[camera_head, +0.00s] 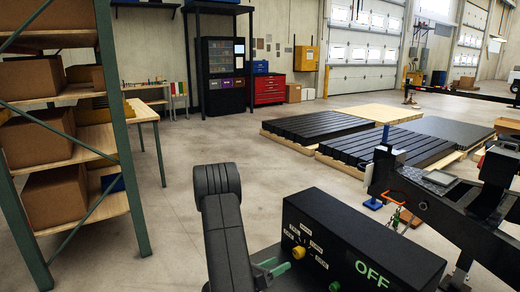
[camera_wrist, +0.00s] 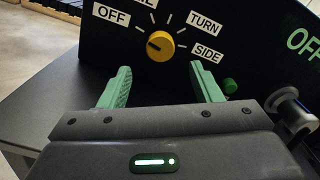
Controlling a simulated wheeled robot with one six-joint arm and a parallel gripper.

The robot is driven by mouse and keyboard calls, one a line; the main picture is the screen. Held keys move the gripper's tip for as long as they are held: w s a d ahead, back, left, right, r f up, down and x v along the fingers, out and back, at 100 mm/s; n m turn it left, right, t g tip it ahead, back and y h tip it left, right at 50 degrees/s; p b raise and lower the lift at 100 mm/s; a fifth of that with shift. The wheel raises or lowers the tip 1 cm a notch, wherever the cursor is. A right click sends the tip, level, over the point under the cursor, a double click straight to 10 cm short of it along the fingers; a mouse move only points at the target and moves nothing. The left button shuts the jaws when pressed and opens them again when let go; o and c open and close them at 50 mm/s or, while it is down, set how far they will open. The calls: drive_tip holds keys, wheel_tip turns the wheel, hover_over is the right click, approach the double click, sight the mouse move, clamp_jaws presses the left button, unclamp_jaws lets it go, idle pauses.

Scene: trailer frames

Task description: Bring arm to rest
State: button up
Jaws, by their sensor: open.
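My gripper (camera_wrist: 163,88) is open and empty in the wrist view, with its two green fingers apart. It also shows in the head view (camera_head: 277,266), at the lower middle, in front of a black control box (camera_head: 340,240). The box has a yellow knob (camera_wrist: 160,45) with OFF, TURN and SIDE labels around it. The knob also shows in the head view (camera_head: 299,252). The fingers point towards the box face below the knob and do not hold it. A green button (camera_wrist: 230,86) is beside the right finger. My arm's upper part rises at the centre of the head view.
A shelf with cardboard boxes (camera_head: 52,195) stands at the left. Black trailer frame (camera_head: 470,215) parts are at the right. Dark slatted platforms (camera_head: 320,125) lie behind on the floor. Open concrete floor (camera_head: 190,160) lies between the shelf and the platforms.

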sight(296, 255)
drive_tip(key=v, duration=0.7)
drive_tip(key=p+x, duration=0.1)
drive_tip(key=x, duration=1.3)
drive_tip(key=shift+d, duration=0.25)
drive_tip(key=m+p, duration=0.2)
drive_tip(key=m, duration=0.2)
drive_tip(key=shift+w+a+r, duration=0.1)
drive_tip(key=m+p, duration=0.3)
drive_tip(key=shift+r+m, duration=0.1)
drive_tip(key=shift+m, duration=0.2)
drive_tip(key=shift+a+f+m, duration=0.2)
drive_tip(key=shift+a+m, duration=0.05)
drive_tip(key=shift+m, duration=0.05)
drive_tip(key=v, duration=0.3)
drive_tip(key=shift+b, duration=0.3)
drive_tip(key=shift+s+a, duration=0.3)
